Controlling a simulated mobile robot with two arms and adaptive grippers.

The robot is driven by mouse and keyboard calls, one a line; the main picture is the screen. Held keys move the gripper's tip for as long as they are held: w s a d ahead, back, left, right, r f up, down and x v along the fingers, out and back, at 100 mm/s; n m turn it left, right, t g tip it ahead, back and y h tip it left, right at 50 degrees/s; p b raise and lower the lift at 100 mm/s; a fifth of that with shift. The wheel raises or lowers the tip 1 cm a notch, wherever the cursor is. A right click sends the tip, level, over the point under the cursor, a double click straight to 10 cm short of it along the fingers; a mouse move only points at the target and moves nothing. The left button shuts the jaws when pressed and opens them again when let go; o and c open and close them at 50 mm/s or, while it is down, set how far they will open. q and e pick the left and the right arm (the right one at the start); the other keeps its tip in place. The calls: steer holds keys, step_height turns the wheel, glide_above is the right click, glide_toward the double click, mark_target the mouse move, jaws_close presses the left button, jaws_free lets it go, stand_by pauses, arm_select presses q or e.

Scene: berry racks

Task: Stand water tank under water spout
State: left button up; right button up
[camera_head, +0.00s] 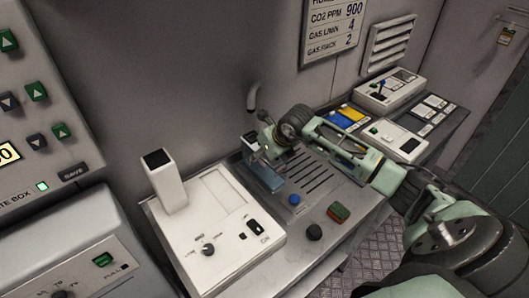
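The water tank (267,180) is a small, clear, bluish container on the grey counter, at the left end of a slotted drain panel. I cannot tell whether the tank is directly below the spout. My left gripper is not in view.
A white device with an upright post (165,182) stands left of the tank. White control boxes (392,90) stand at the right. Large panels fill the left edge.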

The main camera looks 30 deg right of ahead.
steer(key=b+v, duration=0.2)
steer(key=v, duration=1)
steer(key=shift+r, duration=0.15)
steer(key=shift+d, duration=0.1)
